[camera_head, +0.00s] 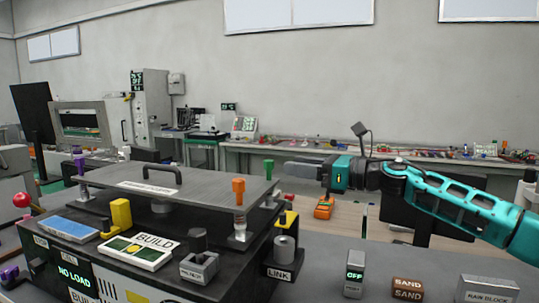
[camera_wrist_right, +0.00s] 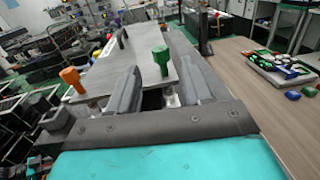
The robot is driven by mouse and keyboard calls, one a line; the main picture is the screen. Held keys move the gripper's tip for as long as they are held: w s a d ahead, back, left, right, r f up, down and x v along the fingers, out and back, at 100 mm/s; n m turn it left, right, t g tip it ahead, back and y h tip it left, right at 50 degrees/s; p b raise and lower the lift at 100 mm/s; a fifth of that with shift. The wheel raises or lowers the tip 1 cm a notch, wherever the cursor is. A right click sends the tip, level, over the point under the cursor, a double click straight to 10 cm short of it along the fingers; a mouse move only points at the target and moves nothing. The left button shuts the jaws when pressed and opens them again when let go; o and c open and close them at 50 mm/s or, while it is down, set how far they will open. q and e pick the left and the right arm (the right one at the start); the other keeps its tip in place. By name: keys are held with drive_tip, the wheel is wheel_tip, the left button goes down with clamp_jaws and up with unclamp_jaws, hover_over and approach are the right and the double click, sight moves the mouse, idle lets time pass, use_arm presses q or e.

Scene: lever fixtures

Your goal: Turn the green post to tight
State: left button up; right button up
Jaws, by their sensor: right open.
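The green post (camera_head: 269,170) stands upright at the right rear corner of a grey plate on the dark fixture. It also shows in the right wrist view (camera_wrist_right: 161,58), between my finger lines and beyond the palm. My right gripper (camera_head: 292,170) is open and comes from the right, fingers pointing left, close to the post's right side in the head view. The post looks apart from the fingers, but the exact gap cannot be told. My left gripper is in neither view.
An orange post (camera_head: 238,188) stands at the plate's front right corner and purple posts at its left. A black handle (camera_head: 163,172) rises from the plate (camera_head: 205,187).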

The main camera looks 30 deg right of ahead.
sight(269, 162)
drive_tip(key=p+x, duration=0.1)
drive_tip(key=x, duration=0.7)
drive_tip(key=shift+p, duration=0.3)
clamp_jaws()
